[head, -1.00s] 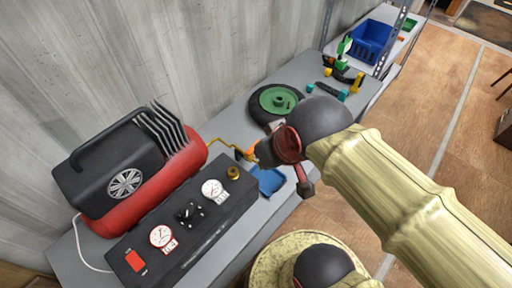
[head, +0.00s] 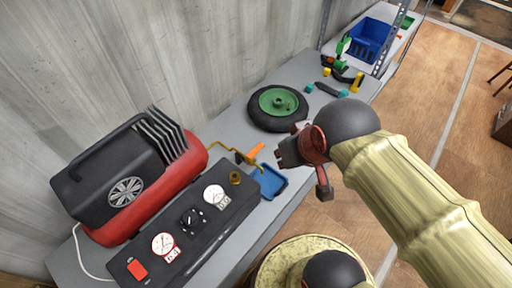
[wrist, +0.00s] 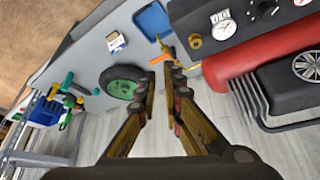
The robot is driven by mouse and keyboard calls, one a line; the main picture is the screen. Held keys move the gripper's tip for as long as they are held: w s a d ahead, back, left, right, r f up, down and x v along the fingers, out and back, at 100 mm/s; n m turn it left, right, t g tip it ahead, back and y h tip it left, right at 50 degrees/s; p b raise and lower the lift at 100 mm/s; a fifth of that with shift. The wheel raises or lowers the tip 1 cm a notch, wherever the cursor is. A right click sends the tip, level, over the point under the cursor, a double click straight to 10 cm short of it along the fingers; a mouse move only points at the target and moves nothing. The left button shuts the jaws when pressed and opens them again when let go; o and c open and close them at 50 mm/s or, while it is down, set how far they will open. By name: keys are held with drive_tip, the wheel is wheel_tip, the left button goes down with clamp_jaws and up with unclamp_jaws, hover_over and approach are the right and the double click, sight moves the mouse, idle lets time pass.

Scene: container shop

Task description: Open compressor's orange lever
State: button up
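The compressor (head: 187,161) is a red tank with a black top at the left of the bench in the head view. Its red tank also shows at the right of the wrist view (wrist: 262,62). A brass pipe (head: 226,145) runs from it, and the small orange lever (head: 256,150) sits at the pipe's end, pointing up and to the right. In the wrist view the lever (wrist: 160,58) is just beyond the fingertips. My gripper (head: 281,155) is right of the lever and appears apart from it. In the wrist view its fingers (wrist: 162,73) have a narrow empty gap between them.
A black control panel (head: 204,245) with gauges and a brass fitting (head: 235,177) lies in front of the compressor. A blue tray (head: 271,183) is beside the lever. A wheel with a green hub (head: 265,98) lies behind. A blue crate (head: 369,40) stands farther back.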

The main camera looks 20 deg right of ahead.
drive_tip(key=o, duration=0.6)
drive_tip(key=w+f+g, duration=0.1)
drive_tip(key=f, duration=0.1)
drive_tip(key=w+f+g+p, duration=0.1)
drive_tip(key=w, duration=0.1)
drive_tip(key=w+f+g+p, duration=0.1)
drive_tip(key=w+f, duration=0.1)
drive_tip(key=shift+w+d+f+g, duration=0.15)
drive_tip(key=shift+d+f+g, duration=0.15)
drive_tip(key=shift+d+f, duration=0.05)
drive_tip(key=shift+o, duration=0.3)
drive_tip(key=w+f+n+g+p, duration=0.2)
drive_tip(key=w+f+n, duration=0.5)
drive_tip(key=w+f, duration=0.1)
drive_tip(key=shift+w+d, duration=0.3)
drive_tip(key=shift+d, duration=0.15)
drive_tip(key=n+p, duration=0.1)
drive_tip(key=n, duration=1.2)
hover_over(259, 146)
drive_tip(key=f, duration=0.5)
drive_tip(key=shift+s+f, duration=0.3)
drive_tip(key=shift+s, duration=0.05)
drive_tip(key=shift+w+r+n, duration=0.1)
drive_tip(key=shift+w+n, duration=0.1)
drive_tip(key=shift+n, duration=1.7)
drive_tip(key=shift+w+f+b, duration=0.1)
drive_tip(key=shift+f+b, duration=0.4)
drive_tip(key=shift+f, duration=3.4)
drive_tip(key=shift+c, duration=1.4)
clamp_jaws()
